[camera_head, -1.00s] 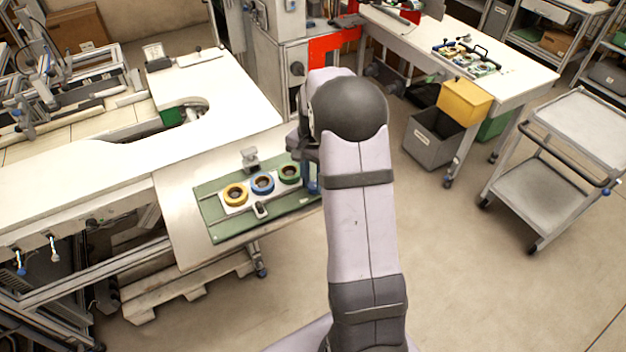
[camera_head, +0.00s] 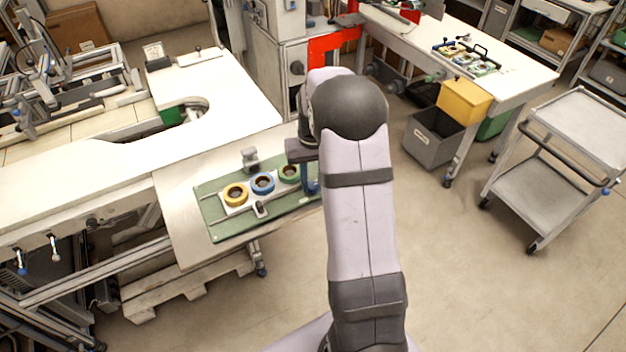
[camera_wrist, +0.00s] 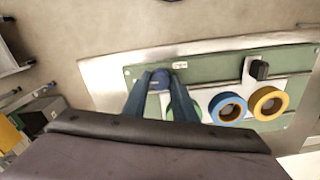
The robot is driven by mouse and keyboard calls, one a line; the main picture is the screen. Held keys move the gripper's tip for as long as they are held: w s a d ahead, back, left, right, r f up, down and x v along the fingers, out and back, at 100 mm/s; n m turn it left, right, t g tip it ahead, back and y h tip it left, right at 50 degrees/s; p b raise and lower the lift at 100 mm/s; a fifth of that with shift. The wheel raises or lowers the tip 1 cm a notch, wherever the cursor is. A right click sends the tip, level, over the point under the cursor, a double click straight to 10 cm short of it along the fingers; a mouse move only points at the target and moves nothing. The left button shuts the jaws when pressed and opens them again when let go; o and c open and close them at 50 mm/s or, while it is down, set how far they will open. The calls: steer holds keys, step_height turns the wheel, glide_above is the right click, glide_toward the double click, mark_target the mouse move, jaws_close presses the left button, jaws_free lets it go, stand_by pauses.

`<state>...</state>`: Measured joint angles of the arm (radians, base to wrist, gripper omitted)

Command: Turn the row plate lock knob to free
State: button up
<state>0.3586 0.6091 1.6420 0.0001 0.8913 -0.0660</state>
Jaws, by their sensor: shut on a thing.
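A round blue knob (camera_wrist: 158,78) sits at the end of the green base plate (camera_wrist: 215,77), beside a small white label (camera_wrist: 180,65) too small to read. My gripper (camera_wrist: 160,88) has its two blue fingers on either side of this knob and is shut on it. The fingers partly cover the knob, so its marking cannot be read. In the head view my gripper (camera_head: 311,184) is at the right end of the green plate (camera_head: 222,225), largely behind my arm. A white row plate holds a yellow reel (camera_head: 235,194), a blue reel (camera_head: 262,183) and a green reel (camera_head: 289,173).
A black-topped clamp or handle (camera_wrist: 259,70) stands on the plate near the blue and yellow reels. A grey metal block (camera_head: 250,158) stands at the plate's back edge. The pale worktop (camera_head: 180,205) is clear left of the plate. A trolley (camera_head: 545,180) stands far right.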

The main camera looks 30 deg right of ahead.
mark_target(313, 185)
stand_by(0.3)
steer(key=o, duration=1.1)
steer(key=shift+c, duration=0.2)
steer(key=shift+r, duration=0.1)
steer(key=shift+r+b, duration=1.15)
steer(key=shift+r, duration=2.5)
